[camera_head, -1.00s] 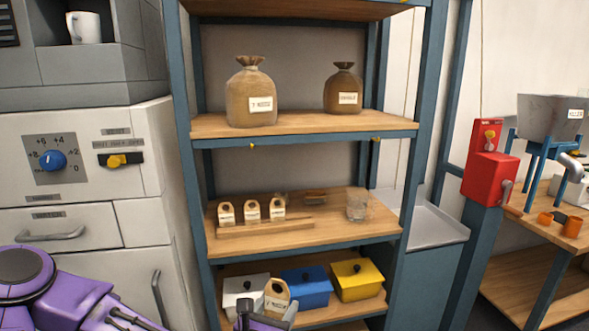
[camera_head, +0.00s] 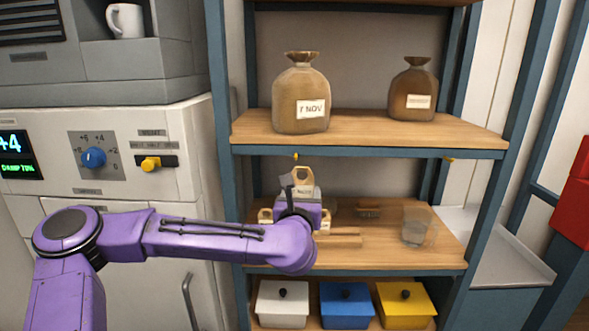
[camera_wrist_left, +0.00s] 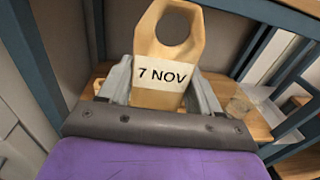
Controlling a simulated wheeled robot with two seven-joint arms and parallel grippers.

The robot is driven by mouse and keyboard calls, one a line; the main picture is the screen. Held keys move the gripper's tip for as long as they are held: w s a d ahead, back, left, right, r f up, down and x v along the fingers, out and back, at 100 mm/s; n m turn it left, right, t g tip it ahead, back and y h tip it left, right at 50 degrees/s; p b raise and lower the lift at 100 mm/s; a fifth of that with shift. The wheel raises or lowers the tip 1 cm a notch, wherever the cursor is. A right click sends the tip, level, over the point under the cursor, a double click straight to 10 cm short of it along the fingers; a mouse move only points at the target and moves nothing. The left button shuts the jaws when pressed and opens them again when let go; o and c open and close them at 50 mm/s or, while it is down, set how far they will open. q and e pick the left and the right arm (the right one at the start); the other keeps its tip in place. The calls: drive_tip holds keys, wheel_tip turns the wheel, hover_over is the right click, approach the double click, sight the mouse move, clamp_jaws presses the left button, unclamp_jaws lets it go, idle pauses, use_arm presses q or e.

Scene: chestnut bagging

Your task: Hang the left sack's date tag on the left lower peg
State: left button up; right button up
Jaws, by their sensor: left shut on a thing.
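The left sack (camera_head: 301,98) stands on the upper wooden shelf with a label reading 7 NOV. The left lower peg (camera_head: 295,156) is a small yellow peg on the blue front edge below that sack. My left gripper (camera_head: 300,193) is shut on a wooden date tag (camera_head: 303,178), upright with its hole at the top. In the left wrist view the tag (camera_wrist_left: 166,73) reads 7 NOV between the two fingers. In the head view the tag's top is just below the peg; I cannot tell the depth gap. My right gripper is out of view.
A second sack (camera_head: 413,92) stands at right, above another yellow peg (camera_head: 449,159). Other tags (camera_head: 265,216), partly hidden by my arm, and a glass (camera_head: 415,228) stand on the middle shelf. White, blue and yellow boxes (camera_head: 347,308) sit below.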

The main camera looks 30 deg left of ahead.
use_arm(q)
drive_tip(key=shift+n+g+y, duration=0.3)
drive_tip(key=shift+n+y, duration=0.1)
drive_tip(key=shift+y, duration=0.3)
drive_tip(key=w+a+r, duration=0.1)
drive_tip(key=w+a+r+p, duration=0.1)
drive_tip(key=a+r, duration=0.1)
drive_tip(key=shift+w+a, duration=0.25)
drive_tip(key=shift+a, duration=0.05)
drive_tip(key=shift+w+a+f, duration=0.25)
drive_tip(key=shift+w, duration=0.2)
drive_tip(key=shift+w+a+f, duration=0.25)
drive_tip(key=shift+w, duration=0.2)
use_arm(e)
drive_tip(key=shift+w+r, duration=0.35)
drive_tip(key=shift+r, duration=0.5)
use_arm(q)
drive_tip(key=shift+w+f+b, duration=0.2)
drive_tip(key=shift+f+b, duration=0.2)
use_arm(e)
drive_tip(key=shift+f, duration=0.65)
